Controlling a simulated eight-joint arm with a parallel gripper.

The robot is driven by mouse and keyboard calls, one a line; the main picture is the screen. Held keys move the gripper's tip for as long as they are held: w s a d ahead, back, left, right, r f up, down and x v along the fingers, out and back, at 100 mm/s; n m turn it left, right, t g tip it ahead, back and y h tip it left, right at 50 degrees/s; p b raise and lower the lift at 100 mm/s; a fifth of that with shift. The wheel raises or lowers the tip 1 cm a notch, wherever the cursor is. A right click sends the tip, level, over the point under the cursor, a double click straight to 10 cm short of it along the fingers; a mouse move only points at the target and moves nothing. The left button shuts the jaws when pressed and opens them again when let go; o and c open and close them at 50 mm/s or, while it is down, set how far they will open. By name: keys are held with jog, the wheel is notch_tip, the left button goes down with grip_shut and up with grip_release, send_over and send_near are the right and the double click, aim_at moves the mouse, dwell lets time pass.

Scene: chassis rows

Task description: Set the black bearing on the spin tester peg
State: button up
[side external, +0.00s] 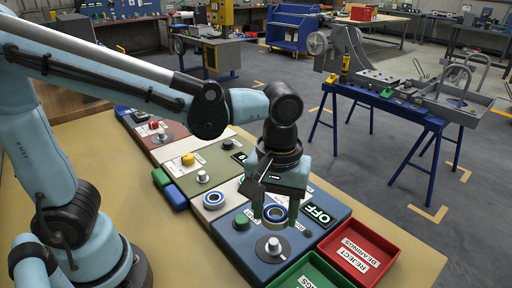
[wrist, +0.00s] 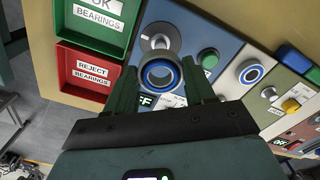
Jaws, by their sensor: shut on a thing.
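The spin tester is a blue panel (side external: 240,250) with a display reading OFF. Its silver peg (side external: 273,245) stands on a round grey disc, in front of the held bearing. In the wrist view the peg (wrist: 158,41) is just beyond the bearing, which is apart from it and appears held above the panel.
A second blue-banded bearing (side external: 213,200) sits on a pale panel beside the tester. A green button (side external: 241,222) is on the tester. A red REJECT BEARINGS tray (side external: 395,251) and a green bearings tray (side external: 291,268) adjoin it. More panels with buttons run toward the back.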

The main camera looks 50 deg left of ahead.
aim_at(273, 242)
jog(key=shift+f, duration=3.9)
jog(key=o, duration=1.2)
jog(key=shift+r, duration=0.1)
notch_tip(273, 242, up, 12)
jog(key=shift+f, duration=0.1)
